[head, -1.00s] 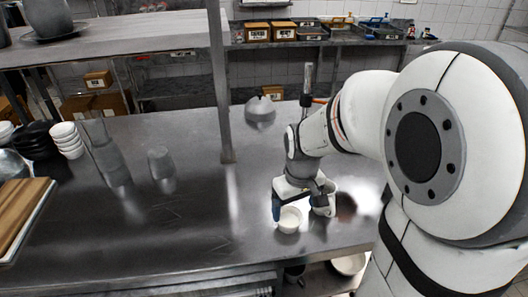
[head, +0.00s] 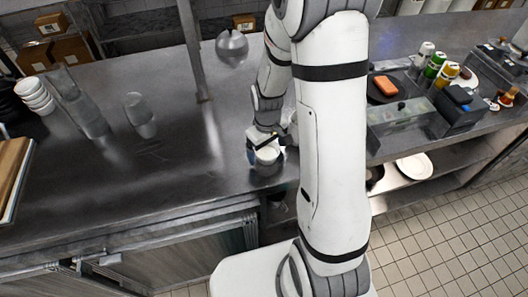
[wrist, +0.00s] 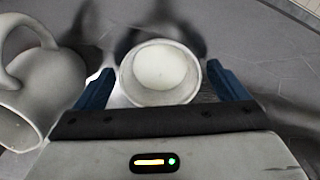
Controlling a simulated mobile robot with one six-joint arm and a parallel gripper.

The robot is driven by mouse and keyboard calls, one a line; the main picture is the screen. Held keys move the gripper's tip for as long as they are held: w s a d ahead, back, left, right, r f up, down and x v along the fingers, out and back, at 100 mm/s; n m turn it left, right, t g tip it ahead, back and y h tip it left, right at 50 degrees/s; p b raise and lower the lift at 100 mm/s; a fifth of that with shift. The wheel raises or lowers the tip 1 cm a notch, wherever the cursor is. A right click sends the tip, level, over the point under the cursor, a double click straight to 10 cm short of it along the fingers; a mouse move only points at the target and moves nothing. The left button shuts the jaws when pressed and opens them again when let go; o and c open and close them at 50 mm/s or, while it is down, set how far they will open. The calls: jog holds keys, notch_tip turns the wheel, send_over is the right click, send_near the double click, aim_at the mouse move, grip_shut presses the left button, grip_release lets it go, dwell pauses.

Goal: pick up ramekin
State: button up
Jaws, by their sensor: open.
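The ramekin (wrist: 160,72) is a small white round cup with a rim, upright on the steel counter. It shows in the wrist view between my two blue fingers, just ahead of the gripper's body. In the head view the ramekin (head: 267,155) is near the counter's front edge, partly hidden by my gripper. My gripper (head: 262,146) is low over it. In the wrist view my gripper (wrist: 163,88) is open, with one finger on each side of the ramekin and a visible gap at the right finger. Contact at the left finger is hard to tell.
A white pitcher (wrist: 45,85) with a handle stands close to the left in the wrist view. A glass bottle (head: 82,108), a glass (head: 139,115) and stacked white bowls (head: 35,95) stand to the left. A metal post (head: 191,50) rises behind.

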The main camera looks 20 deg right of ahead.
jog(key=shift+f, duration=0.3)
jog(key=c, duration=1)
